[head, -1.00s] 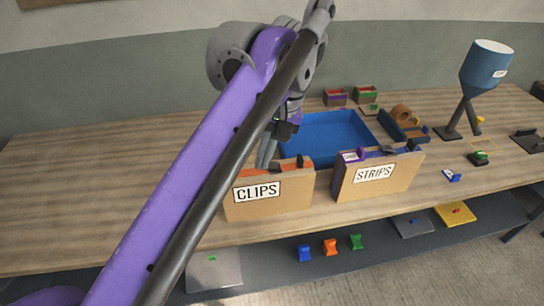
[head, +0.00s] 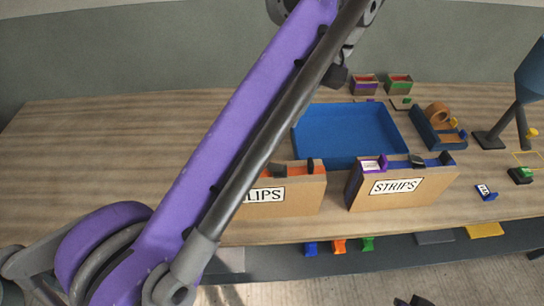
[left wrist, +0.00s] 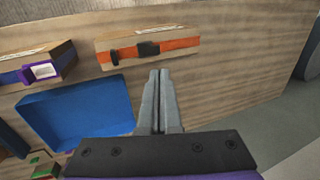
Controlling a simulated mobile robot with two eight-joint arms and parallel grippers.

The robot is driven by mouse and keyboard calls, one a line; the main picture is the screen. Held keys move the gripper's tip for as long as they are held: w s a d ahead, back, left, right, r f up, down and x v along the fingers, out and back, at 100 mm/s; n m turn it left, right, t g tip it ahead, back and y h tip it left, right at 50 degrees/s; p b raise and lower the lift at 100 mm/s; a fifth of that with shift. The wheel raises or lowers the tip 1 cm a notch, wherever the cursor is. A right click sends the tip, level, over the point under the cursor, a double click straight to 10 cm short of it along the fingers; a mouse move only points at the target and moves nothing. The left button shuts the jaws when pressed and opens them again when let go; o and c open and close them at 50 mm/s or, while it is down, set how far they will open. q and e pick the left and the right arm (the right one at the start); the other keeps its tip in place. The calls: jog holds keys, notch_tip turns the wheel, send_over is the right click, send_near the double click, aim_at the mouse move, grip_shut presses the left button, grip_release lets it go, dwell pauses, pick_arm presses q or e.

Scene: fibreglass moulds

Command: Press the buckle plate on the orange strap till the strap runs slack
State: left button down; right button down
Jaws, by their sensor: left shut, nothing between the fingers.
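The CLIPS box (head: 285,197) stands on the table, its left part hidden behind my left arm. In the left wrist view the orange strap (left wrist: 180,44) and the black buckle (left wrist: 148,48) show clearly; whether the strap is tight I cannot tell. My left gripper (left wrist: 160,74) is shut and empty, its fingertips apart from the buckle in that picture. In the head view the fingers are hidden.
A blue tray (head: 350,112) lies behind both. The table's left side is clear.

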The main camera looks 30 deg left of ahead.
aim_at(268, 168)
pick_arm(q)
jog(key=b+x, duration=0.1)
jog(key=x, duration=1.1)
jog(key=shift+w+f+b, duration=0.1)
jog(key=shift+f+b, duration=0.05)
jog(key=shift+b, duration=0.25)
jog(key=shift+a+f, duration=0.25)
jog(key=shift+f, duration=0.35)
jog(key=shift+s+a+f+t+h, duration=0.2)
jog(key=shift+f+t+h, duration=0.1)
jog(key=shift+f, duration=0.1)
jog(key=shift+d+r, duration=0.1)
jog(key=shift+d, duration=0.05)
jog(key=shift+w+d+r+p, duration=0.2)
jog(key=shift+p, duration=0.2)
jog(key=shift+w+d+r, duration=0.1)
jog(key=shift+w+d, duration=0.1)
jog(key=shift+d, duration=0.1)
